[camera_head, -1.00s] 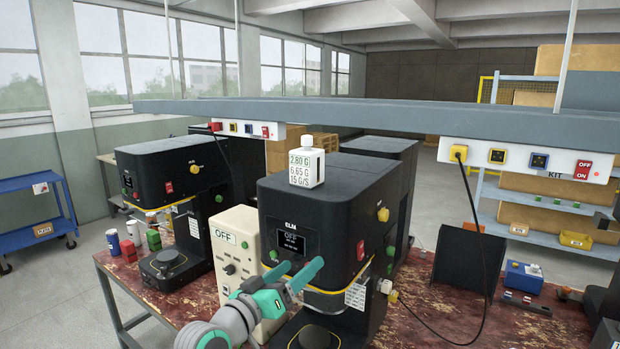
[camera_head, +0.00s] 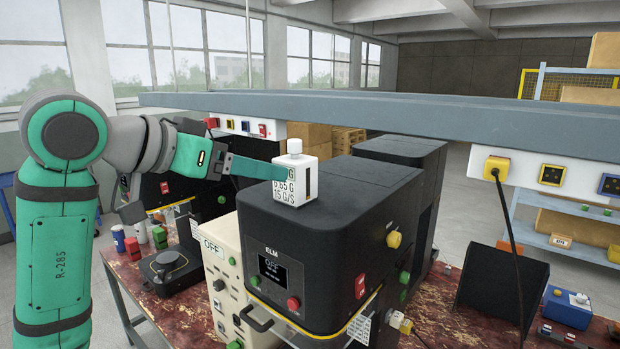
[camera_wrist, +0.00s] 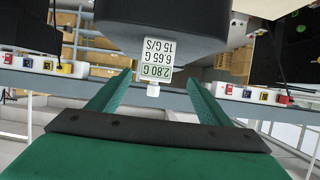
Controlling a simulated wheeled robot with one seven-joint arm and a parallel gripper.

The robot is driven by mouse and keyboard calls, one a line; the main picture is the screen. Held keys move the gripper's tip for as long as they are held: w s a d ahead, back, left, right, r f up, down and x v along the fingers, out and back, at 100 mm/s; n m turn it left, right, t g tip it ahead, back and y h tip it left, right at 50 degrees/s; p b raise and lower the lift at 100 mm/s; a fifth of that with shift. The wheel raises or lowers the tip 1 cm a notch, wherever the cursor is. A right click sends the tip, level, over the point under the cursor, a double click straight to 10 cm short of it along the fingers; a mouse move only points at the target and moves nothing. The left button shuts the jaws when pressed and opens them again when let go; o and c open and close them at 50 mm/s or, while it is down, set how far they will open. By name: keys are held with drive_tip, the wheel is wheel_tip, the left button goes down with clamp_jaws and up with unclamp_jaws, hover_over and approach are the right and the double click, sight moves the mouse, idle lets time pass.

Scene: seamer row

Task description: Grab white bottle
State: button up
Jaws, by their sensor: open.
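The white bottle (camera_head: 308,185) is a square block-shaped bottle with a white cap and printed label. It stands upright on the flat black top of the ELM machine (camera_head: 345,205). My gripper (camera_head: 284,172) reaches in from the left at bottle height, and its near finger ends at the bottle's left side, covering part of the label. The other finger is hidden in the head view. In the wrist view, which is upside down, the open fingers (camera_wrist: 160,78) point forward with the bottle (camera_wrist: 153,68) seen between them. I cannot tell whether either finger touches it.
A long grey overhead beam (camera_head: 400,115) with socket boxes runs just behind and above the machine top. A cream control box (camera_head: 225,265) stands left of the machine. A black cable (camera_head: 510,220) hangs at the right.

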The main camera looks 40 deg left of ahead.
sight(295, 174)
drive_tip(key=x, duration=0.3)
drive_tip(key=shift+w+d, duration=0.15)
drive_tip(key=shift+w, duration=0.3)
drive_tip(key=shift+x, duration=3.55)
drive_tip(key=shift+d, duration=0.2)
drive_tip(key=c, duration=1.3)
drive_tip(key=shift+o, duration=0.2)
